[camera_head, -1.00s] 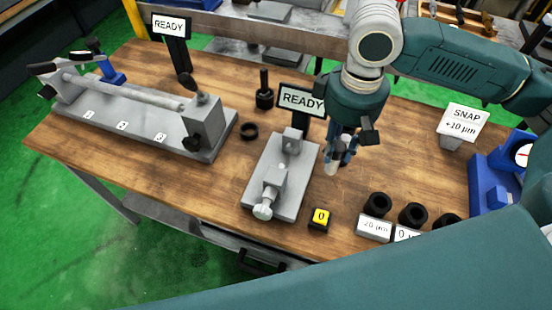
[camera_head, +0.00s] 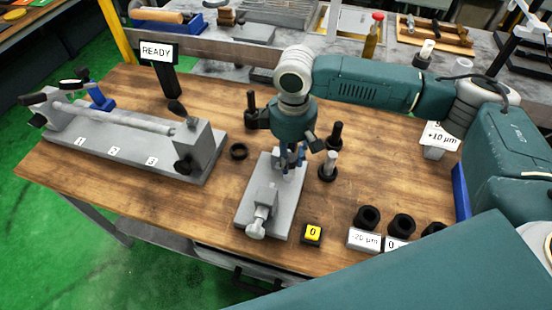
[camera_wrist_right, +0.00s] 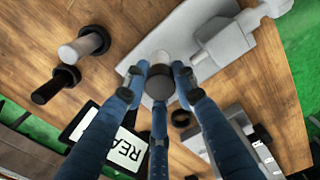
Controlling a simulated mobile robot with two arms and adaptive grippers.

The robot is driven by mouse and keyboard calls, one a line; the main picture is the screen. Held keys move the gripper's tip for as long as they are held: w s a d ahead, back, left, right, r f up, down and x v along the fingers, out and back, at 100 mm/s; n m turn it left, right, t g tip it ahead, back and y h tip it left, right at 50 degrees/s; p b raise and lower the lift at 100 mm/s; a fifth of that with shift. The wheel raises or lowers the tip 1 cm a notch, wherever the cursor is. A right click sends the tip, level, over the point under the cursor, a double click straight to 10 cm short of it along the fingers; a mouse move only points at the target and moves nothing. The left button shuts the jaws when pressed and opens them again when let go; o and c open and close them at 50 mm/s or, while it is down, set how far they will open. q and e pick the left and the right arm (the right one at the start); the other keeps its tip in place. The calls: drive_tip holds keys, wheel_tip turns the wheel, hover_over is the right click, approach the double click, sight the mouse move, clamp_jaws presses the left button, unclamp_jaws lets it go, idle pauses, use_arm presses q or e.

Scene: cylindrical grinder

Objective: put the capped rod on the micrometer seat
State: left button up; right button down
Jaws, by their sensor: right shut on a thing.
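My right gripper (camera_head: 292,158) points down and is shut on the capped rod. In the right wrist view, the dark round cap (camera_wrist_right: 160,84) sits between the fingers (camera_wrist_right: 158,75), and a bit of pale rod (camera_wrist_right: 160,57) shows beyond it. The gripper is over the back part of the grey micrometer seat (camera_head: 262,192), whose knob (camera_head: 256,229) faces the front. The seat also shows in the wrist view (camera_wrist_right: 222,40). Whether the rod touches the seat is hidden by the fingers. My left gripper is not in view.
A pale rod in a black collar (camera_head: 328,166) and a black peg (camera_head: 335,135) stand close right of the gripper. A black ring (camera_head: 239,151) lies left. A long grey fixture (camera_head: 130,148) fills the left side. A yellow 0 button (camera_head: 312,233) is at front right.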

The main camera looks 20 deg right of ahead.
drive_tip(key=shift+w+a+f+p, duration=0.25)
drive_tip(key=shift+w+a+f, duration=0.35)
drive_tip(key=shift+a, duration=0.2)
drive_tip(key=shift+w+a+f+p, duration=0.25)
drive_tip(key=shift+w+a+f, duration=0.25)
drive_tip(key=shift+a+f, duration=0.25)
drive_tip(key=shift+s, duration=0.1)
drive_tip(key=c, duration=1.7)
unclamp_jaws()
drive_tip(key=shift+f, duration=0.1)
drive_tip(key=shift+o, duration=0.2)
wheel_tip(320, 180, up, 12)
drive_tip(key=b, duration=0.3)
